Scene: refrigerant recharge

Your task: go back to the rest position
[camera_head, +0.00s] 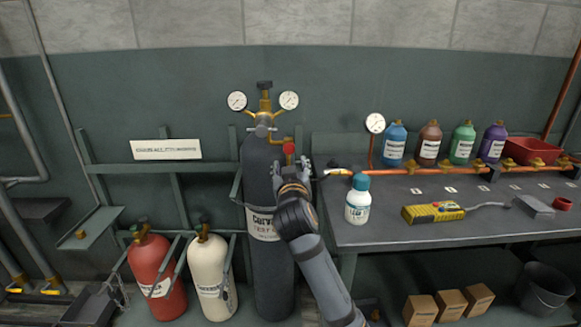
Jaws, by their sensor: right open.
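My right arm reaches up from the bottom of the head view, right of the middle. My right gripper (292,166) is open in front of the right side of the tall dark cylinder (262,190). It is just below a small red knob (289,148) beside the cylinder's brass valve. No held object shows in it; whether it touches the cylinder or fittings cannot be told. The arm hides part of the cylinder's right side and label. My left gripper is not in view.
A bench (400,232) stands to the right, with a white bottle (358,199) near its left edge and a yellow device (433,212). Coloured bottles line its back. A red cylinder (150,268) and a cream cylinder (207,265) stand to the left. Boxes (450,304) lie below the bench.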

